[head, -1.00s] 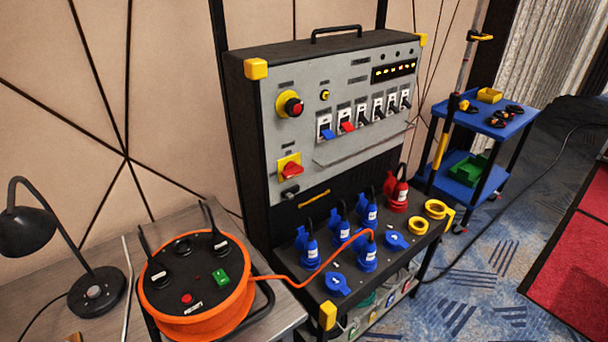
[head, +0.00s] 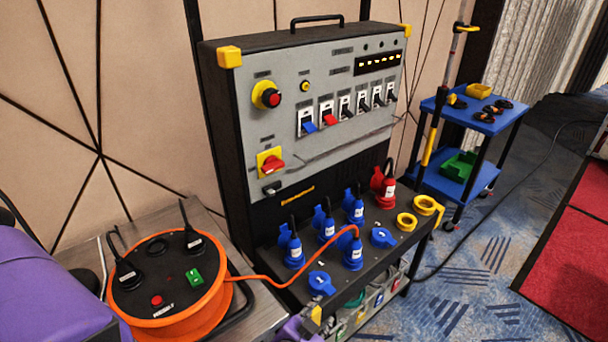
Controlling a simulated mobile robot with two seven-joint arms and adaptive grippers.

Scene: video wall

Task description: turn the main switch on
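The likely main switch (head: 270,163) is a red rotary handle on a yellow plate, low on the left of the grey panel face. Its handle looks roughly level, pointing right. My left arm comes in as a large purple link at the lower left. A small purple and grey part at the bottom edge seems to be my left gripper (head: 298,329), well below the switch and apart from it. It is mostly cut off, so its fingers cannot be made out. My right gripper is not in view.
Breaker levers (head: 330,116) line the panel's right. Blue plugs (head: 354,254) and an orange cable crowd the ledge below. An orange cable reel (head: 172,285) stands at left, a blue cart (head: 470,118) at right.

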